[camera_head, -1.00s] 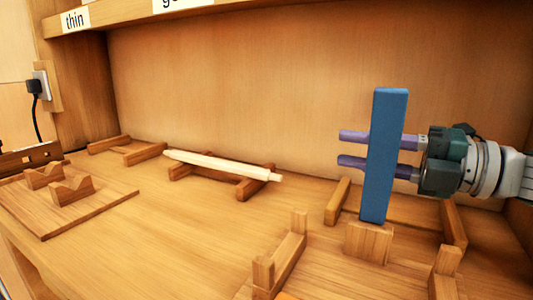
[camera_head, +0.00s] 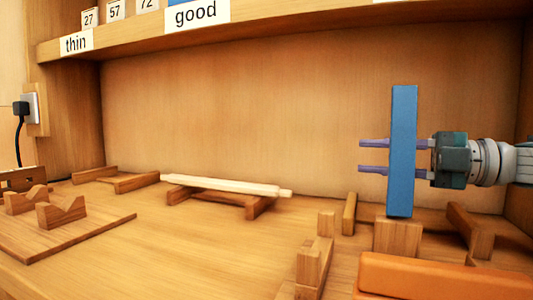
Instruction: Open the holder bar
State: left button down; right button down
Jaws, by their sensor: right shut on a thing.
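A tall blue bar (camera_head: 402,150) stands upright on a small wooden block (camera_head: 398,237) at the right of the work surface. I take it as the holder bar. My right gripper (camera_head: 374,156) comes in from the right at about the bar's middle height. Its two purple fingers, one above the other, pass behind the bar and stick out on its left side. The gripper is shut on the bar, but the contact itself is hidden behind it. My left gripper is not in view.
An orange block (camera_head: 440,278) lies in the right foreground. A pale rod (camera_head: 225,185) rests on wooden supports at the middle. A wooden board with notched blocks (camera_head: 62,212) is at the left. A labelled shelf (camera_head: 275,20) runs above.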

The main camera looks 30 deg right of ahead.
jog(key=c, duration=0.5)
grip_release()
jog(key=shift+c, duration=0.2)
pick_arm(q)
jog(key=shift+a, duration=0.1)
